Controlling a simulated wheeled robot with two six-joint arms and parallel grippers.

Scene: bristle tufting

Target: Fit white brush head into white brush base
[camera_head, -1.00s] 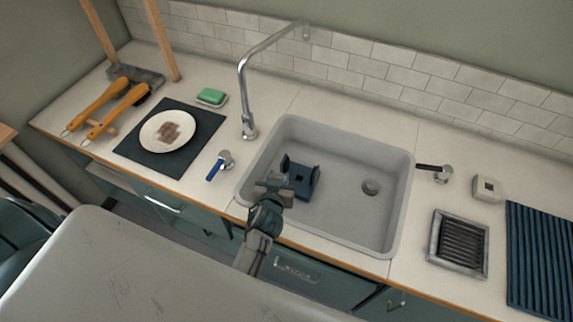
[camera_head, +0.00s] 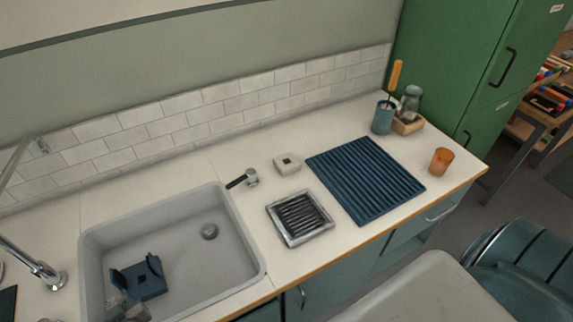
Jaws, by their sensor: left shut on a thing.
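The white brush base looks to be the small white block (camera_head: 287,162) with a dark square hole in its top. It stands on the counter, right of the sink. My left gripper (camera_head: 128,309) is at the bottom left edge of the view, over the front of the sink and partly cut off. It is shut on a small pale thing, probably the white brush head, too small and cut off to make out well. It is far to the left of the white block. My right gripper is not in view.
A blue holder (camera_head: 146,284) sits in the grey sink (camera_head: 195,262), close to my left gripper. An orange cup (camera_head: 441,161) stands farther right.

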